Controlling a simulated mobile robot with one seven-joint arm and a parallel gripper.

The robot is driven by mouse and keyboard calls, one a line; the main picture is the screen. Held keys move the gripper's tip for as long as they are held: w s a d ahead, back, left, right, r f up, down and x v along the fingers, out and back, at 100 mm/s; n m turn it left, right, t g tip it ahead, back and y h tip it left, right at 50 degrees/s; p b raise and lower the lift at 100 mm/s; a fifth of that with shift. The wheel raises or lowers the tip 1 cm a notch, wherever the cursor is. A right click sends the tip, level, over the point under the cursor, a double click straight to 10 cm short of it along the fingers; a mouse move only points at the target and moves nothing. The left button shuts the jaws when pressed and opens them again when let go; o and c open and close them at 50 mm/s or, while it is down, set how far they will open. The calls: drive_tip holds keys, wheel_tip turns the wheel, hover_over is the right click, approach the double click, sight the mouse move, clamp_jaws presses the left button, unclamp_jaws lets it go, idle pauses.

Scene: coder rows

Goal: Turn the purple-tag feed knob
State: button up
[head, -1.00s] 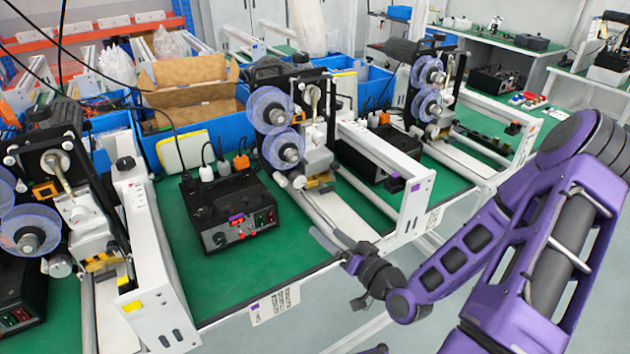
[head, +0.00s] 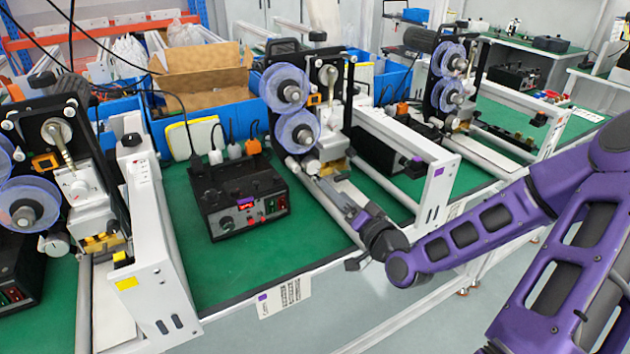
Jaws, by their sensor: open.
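A black control box (head: 238,190) sits on the green bench top, left of my gripper. A small purple tag (head: 243,199) is on its front top edge. Its front panel carries a small dark round knob (head: 227,223), a lit red display and red and green switches. I cannot tell for sure which knob is the feed knob. My gripper (head: 322,186) is open and empty, its grey fingers pointing up-left beside the coder's lower rail. It is apart from the box, to its right. The fingertips are small and partly blend with the machine behind.
A coder with two clear blue reels (head: 290,92) stands behind my gripper. A white frame (head: 434,192) with a purple mark is to the right. Another coder's white frame (head: 160,270) borders the left. The green bench top (head: 225,270) is clear before the box.

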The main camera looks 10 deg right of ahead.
sight(313, 169)
drive_tip(key=x, duration=1)
drive_tip(key=shift+w, duration=0.35)
clamp_jaws()
